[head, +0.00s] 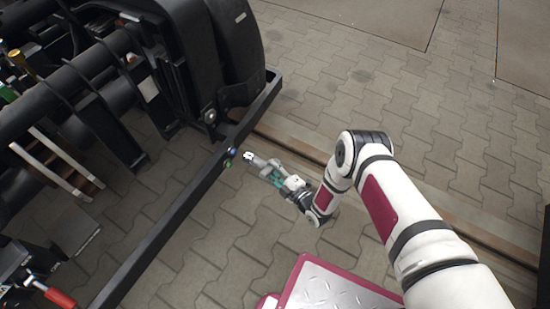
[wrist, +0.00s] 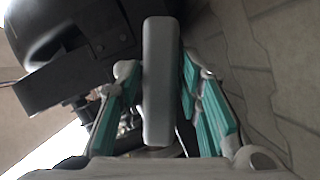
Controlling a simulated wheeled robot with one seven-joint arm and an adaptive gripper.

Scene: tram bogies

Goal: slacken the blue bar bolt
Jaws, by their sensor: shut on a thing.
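The blue bar bolt (head: 231,151) shows as a small blue spot on the long black bar (head: 170,228) in the head view. A green spot (head: 227,164) sits just below it on the same bar. My gripper (head: 259,164), with teal finger pads, is just right of the blue bolt. It is shut on a pale grey, long, rounded tool (wrist: 160,85), which stands between the fingers in the wrist view. The tool's bright end (head: 248,156) points toward the bolt; I cannot tell whether they touch. The bolt is not discernible in the wrist view.
Black bogie parts (head: 190,60) fill the upper left. A red-handled tool (head: 60,298) lies at the lower left. A metal tread plate with a magenta edge (head: 330,290) is at the bottom. Paving right of the bar is open, crossed by a rail groove (head: 440,200).

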